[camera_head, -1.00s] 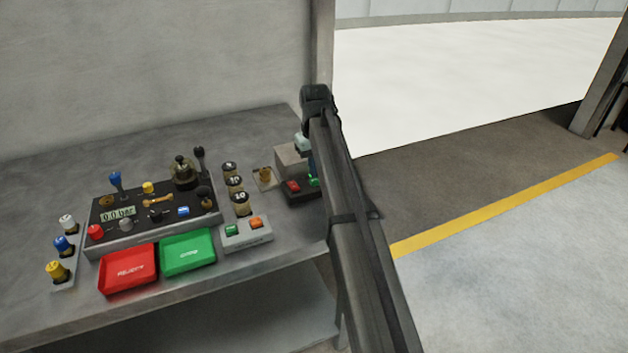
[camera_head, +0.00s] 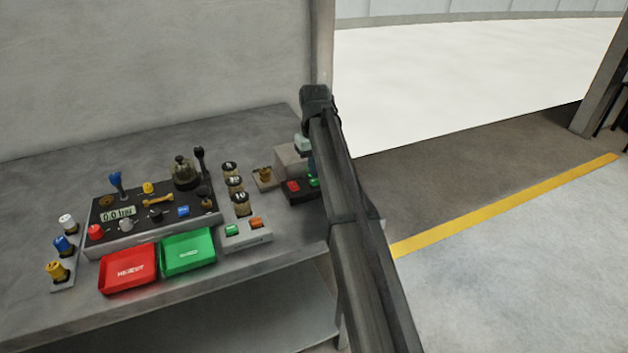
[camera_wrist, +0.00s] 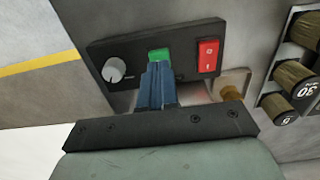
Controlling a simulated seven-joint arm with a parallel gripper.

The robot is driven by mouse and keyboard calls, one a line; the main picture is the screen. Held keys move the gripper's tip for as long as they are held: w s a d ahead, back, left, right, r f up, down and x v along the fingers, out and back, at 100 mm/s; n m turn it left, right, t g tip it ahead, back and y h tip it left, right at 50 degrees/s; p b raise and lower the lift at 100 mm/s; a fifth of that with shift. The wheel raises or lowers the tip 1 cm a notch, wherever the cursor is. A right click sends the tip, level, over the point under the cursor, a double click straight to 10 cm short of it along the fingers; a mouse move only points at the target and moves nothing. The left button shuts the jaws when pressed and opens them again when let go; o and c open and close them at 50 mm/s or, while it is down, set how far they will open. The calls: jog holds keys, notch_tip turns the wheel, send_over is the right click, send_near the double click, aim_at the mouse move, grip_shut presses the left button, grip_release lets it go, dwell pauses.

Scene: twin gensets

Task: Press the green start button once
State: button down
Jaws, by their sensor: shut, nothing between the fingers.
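The green start button (camera_wrist: 158,54) is on a black control box (camera_wrist: 190,37) in the wrist view, between a grey knob and a red rocker switch. My gripper (camera_wrist: 157,66) is shut and empty, with its blue fingers pointing at the green button. The fingertips overlap the button's lower edge in this view; whether they touch it I cannot tell. In the head view the green button (camera_head: 314,182) shows beside my arm, which hides part of the box and most of the gripper.
The red rocker switch (camera_wrist: 208,55) is right of the button and the knob (camera_wrist: 114,70) is left. A grey box with another green button (camera_head: 232,230) and an orange one stands nearby. A panel with levers, red and green trays, and weights crowd the bench (camera_head: 190,310).

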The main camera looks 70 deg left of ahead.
aim_at(315, 180)
jog(key=shift+f, duration=1)
dwell(0.8)
notch_tip(315, 180, up, 12)
dwell(1.7)
jog(key=shift+w, duration=0.1)
dwell(0.4)
